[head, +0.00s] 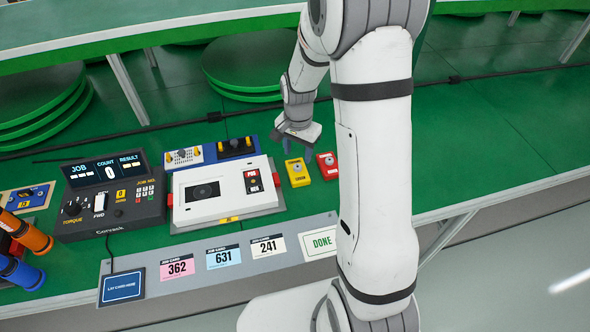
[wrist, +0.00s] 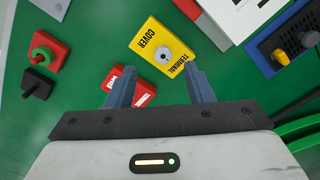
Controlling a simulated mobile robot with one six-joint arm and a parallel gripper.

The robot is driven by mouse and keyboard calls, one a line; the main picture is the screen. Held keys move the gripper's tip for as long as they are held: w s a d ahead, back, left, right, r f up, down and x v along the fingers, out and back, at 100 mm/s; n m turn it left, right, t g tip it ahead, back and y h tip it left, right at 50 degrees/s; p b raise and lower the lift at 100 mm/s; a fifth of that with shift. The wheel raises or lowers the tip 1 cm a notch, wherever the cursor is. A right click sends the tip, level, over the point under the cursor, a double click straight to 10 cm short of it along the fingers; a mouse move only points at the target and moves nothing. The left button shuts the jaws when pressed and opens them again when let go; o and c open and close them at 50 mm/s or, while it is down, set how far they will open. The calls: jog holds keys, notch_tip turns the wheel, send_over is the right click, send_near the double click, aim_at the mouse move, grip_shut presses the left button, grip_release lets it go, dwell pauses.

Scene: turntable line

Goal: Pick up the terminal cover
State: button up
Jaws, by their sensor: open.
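The terminal cover is a yellow block (wrist: 158,40) with black lettering and a pale round knob. In the wrist view it lies on the green surface just past my fingertips. In the head view the yellow block (head: 297,173) sits to the right of the white device. My gripper (wrist: 158,70) is open and empty, its two blue-grey fingers apart. In the head view my gripper (head: 298,145) hangs above and behind the yellow block. A red block (wrist: 144,93) with a white label lies beside the cover, partly hidden by the left finger.
The red block (head: 327,165) is close on the cover's right in the head view. The white device (head: 223,195) is on its left, and a blue block (head: 236,147) is behind. Job cards (head: 223,256) lie in front.

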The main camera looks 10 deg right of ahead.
aim_at(298, 166)
jog(key=f, duration=0.4)
jog(key=f+p, duration=0.1)
jog(key=f, duration=0.1)
jog(key=shift+w+d+f, duration=0.1)
jog(key=shift+w+f, duration=0.25)
jog(key=shift+c, duration=0.2)
grip_shut()
